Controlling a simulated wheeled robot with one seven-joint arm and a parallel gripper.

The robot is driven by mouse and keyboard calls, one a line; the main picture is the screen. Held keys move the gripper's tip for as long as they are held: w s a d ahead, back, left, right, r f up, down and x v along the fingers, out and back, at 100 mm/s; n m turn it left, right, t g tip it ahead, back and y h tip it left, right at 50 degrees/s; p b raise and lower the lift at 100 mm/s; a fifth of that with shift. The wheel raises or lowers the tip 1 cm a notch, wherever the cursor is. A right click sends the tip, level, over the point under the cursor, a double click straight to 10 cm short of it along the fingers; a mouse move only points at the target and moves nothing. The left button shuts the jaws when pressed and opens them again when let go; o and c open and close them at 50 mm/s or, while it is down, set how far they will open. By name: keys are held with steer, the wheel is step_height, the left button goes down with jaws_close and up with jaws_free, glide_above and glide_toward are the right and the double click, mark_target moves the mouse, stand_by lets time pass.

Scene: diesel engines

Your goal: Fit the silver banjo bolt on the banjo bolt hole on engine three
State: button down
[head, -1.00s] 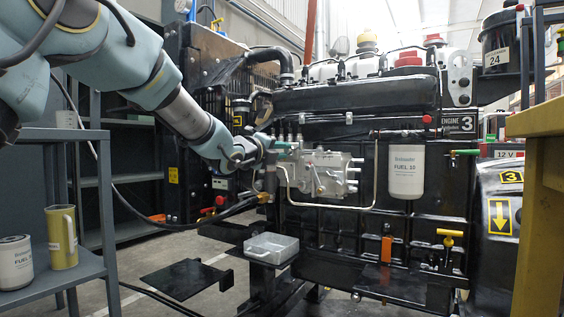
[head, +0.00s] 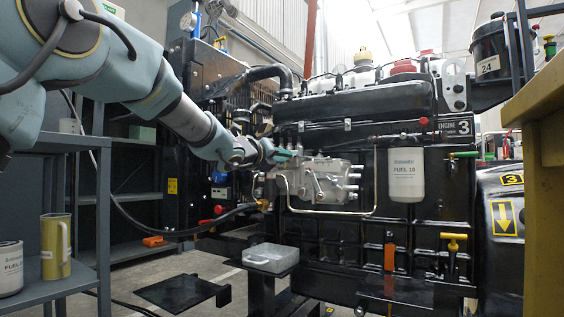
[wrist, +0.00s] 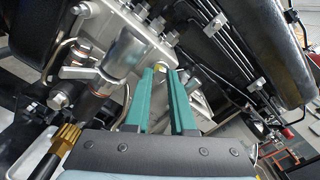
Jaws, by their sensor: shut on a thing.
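Engine three (head: 400,228) is a black diesel engine with a "3" plate (head: 463,128). A silver fuel pump (head: 325,182) with pipes is on its near side. My gripper (head: 287,155) is at the upper left of the pump, close to the engine. In the wrist view, the green fingers of my gripper (wrist: 161,70) are close together, with their tips by a small yellowish-silver piece (wrist: 160,68). It seems to be the silver banjo bolt, mostly hidden by the fingers. I cannot tell whether it touches the engine. The banjo bolt hole cannot be made out.
A clear tray (head: 271,258) stands on a stand below the pump. A white fuel filter (head: 406,173) hangs right of the pump. A grey shelf (head: 75,142) holds a yellow jug (head: 56,246) at left. A black hose (head: 150,225) runs below my arm.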

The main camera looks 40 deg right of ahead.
steer(key=c, duration=0.7)
jaws_free()
steer(key=shift+c, duration=0.3)
steer(key=shift+n+p, duration=6.95)
steer(key=shift+n, duration=3.95)
jaws_close()
